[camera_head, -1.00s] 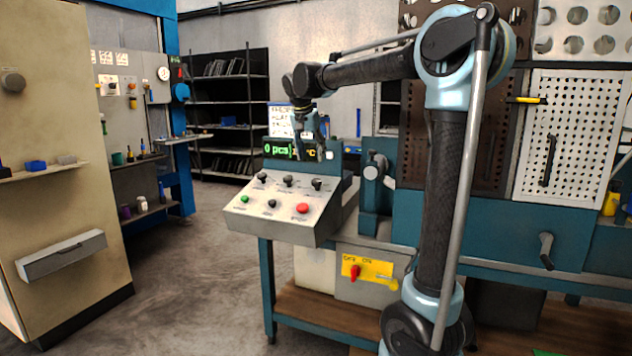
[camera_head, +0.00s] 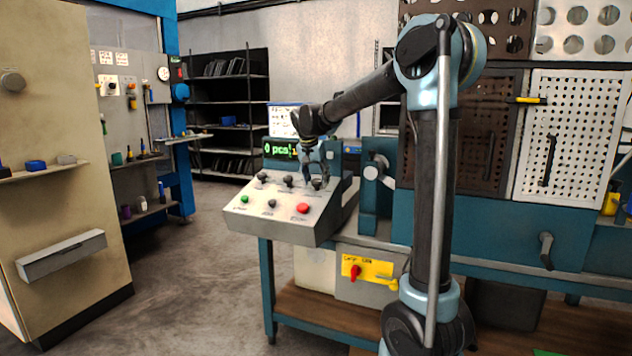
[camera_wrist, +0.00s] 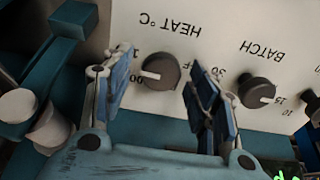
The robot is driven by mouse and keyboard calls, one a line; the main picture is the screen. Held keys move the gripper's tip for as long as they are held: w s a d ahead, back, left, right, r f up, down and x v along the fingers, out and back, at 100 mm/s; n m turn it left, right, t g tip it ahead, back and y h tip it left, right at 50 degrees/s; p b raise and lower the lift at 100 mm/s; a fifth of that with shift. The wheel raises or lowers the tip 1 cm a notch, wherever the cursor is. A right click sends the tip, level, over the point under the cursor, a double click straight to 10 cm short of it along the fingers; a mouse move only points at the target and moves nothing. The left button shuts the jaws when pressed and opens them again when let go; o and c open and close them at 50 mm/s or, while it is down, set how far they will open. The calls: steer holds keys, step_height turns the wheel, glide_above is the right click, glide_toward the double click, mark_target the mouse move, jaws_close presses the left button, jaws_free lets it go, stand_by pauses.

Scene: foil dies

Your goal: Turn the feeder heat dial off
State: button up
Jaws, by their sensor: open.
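The heat dial (camera_wrist: 160,72) is a dark round knob with a white pointer mark, under the label HEAT °C, which appears upside down in the wrist view. Its pointer is toward the left there, near partly hidden numbers ending in 00. The letters FF show at its right, partly hidden by a finger. My gripper (camera_wrist: 158,80) is open, one finger on either side of the dial; I cannot tell whether they touch it. In the head view my gripper (camera_head: 317,176) is over the right-hand dial of the sloped control panel (camera_head: 250,217), mostly hiding that dial.
The batch dial (camera_wrist: 257,91) is close to my right finger in the wrist view. A green button (camera_head: 244,198) and a red button (camera_head: 303,208) sit on the panel's lower part. A counter display (camera_head: 280,150) stands behind. A grey vise-like part (camera_head: 376,170) is right of the panel.

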steer(key=c, duration=1.1)
